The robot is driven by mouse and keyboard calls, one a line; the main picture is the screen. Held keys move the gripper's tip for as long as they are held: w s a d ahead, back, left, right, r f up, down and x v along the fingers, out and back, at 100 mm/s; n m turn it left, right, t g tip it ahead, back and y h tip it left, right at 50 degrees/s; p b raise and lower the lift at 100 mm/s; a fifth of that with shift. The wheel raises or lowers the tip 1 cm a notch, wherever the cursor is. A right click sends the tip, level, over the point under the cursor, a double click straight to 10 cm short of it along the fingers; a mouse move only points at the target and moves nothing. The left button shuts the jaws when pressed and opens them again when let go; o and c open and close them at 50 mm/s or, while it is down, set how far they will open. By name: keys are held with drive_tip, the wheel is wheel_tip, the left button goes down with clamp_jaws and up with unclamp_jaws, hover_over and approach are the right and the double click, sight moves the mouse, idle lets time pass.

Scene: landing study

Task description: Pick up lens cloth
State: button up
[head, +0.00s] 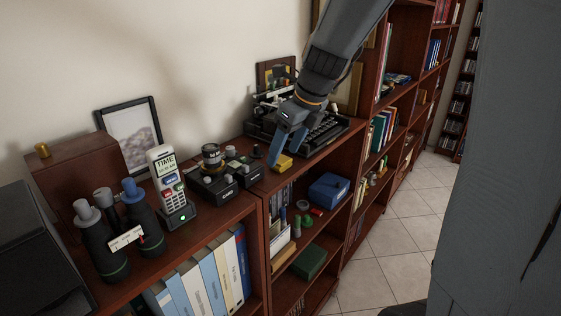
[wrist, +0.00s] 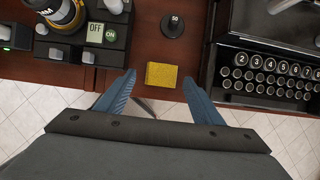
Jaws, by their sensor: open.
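The lens cloth appears as a small yellow folded block (head: 284,162) on the top of the reddish-brown shelf, near its front edge. In the wrist view the yellow cloth (wrist: 162,76) lies between and just beyond my two blue fingertips. My gripper (head: 277,148) is open above it, with the fingers spread to either side. In the wrist view my gripper (wrist: 157,80) shows an empty gap between the fingers. No finger visibly touches the cloth.
A black typewriter (wrist: 265,65) stands close to the right of the cloth. A dark switch box (wrist: 105,35) with a cylinder is to the left. A small round black weight (wrist: 173,25) sits behind. The shelf top (wrist: 150,45) is bare around the cloth.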

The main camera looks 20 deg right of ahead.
sight(282, 160)
drive_tip(key=shift+x, duration=1.45)
drive_tip(key=c, duration=1.1)
drive_tip(key=shift+r, duration=0.1)
wheel_tip(282, 160, up, 10)
drive_tip(key=shift+f+b, duration=0.1)
drive_tip(key=shift+b, duration=0.45)
